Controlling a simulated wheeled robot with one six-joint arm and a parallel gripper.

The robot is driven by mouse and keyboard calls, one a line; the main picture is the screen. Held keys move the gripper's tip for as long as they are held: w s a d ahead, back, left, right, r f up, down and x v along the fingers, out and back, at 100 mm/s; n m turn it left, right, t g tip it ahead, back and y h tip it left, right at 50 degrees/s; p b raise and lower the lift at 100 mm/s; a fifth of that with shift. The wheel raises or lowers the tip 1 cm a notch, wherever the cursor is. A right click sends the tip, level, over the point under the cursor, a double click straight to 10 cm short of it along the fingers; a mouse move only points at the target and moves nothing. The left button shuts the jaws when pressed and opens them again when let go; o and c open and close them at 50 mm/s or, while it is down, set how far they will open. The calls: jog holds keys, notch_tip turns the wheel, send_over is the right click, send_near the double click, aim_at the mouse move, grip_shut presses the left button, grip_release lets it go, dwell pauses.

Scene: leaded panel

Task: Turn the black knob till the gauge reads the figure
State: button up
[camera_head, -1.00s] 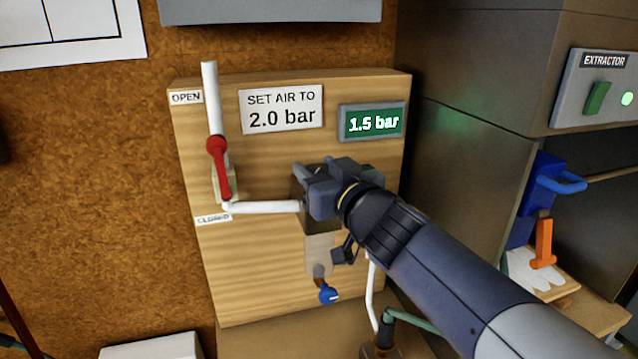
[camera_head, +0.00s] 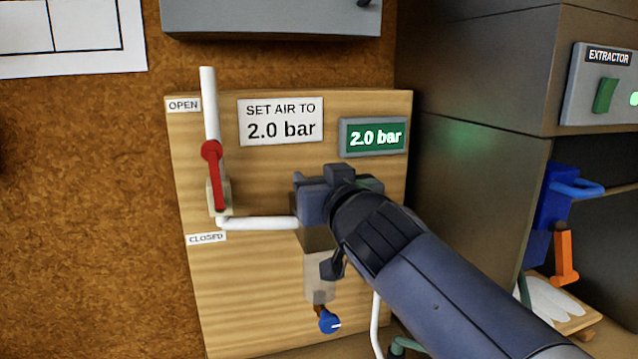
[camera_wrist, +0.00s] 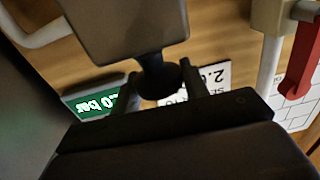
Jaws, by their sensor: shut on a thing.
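The gauge (camera_head: 374,137) is a green display on the wooden board and reads 2.0 bar. The sign (camera_head: 281,121) to its left reads "SET AIR TO 2.0 bar". My gripper (camera_wrist: 158,80) is shut on the black knob (camera_wrist: 157,82), which shows between its two fingers in the wrist view, below the regulator body (camera_wrist: 125,25). In the head view my arm and gripper hide the knob. The gauge also shows upside down at the left of the wrist view (camera_wrist: 98,103).
A red lever (camera_head: 213,177) on the white pipe at left points up, between the OPEN and CLOSED labels. A blue knob (camera_head: 328,322) hangs below the regulator's clear bowl. A grey cabinet (camera_head: 470,180) stands close at right, with the extractor switch box (camera_head: 607,85).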

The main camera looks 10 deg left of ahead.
jog(key=o, duration=1)
jog(key=shift+f, duration=0.1)
jog(key=shift+c, duration=0.2)
jog(key=shift+s+d, duration=0.1)
jog(key=shift+s, duration=0.05)
jog(key=v, duration=1)
jog(key=shift+s+d, duration=0.2)
jog(key=shift+s, duration=0.05)
jog(key=x, duration=1.1)
jog(key=shift+p, duration=0.35)
jog(key=shift+b, duration=0.3)
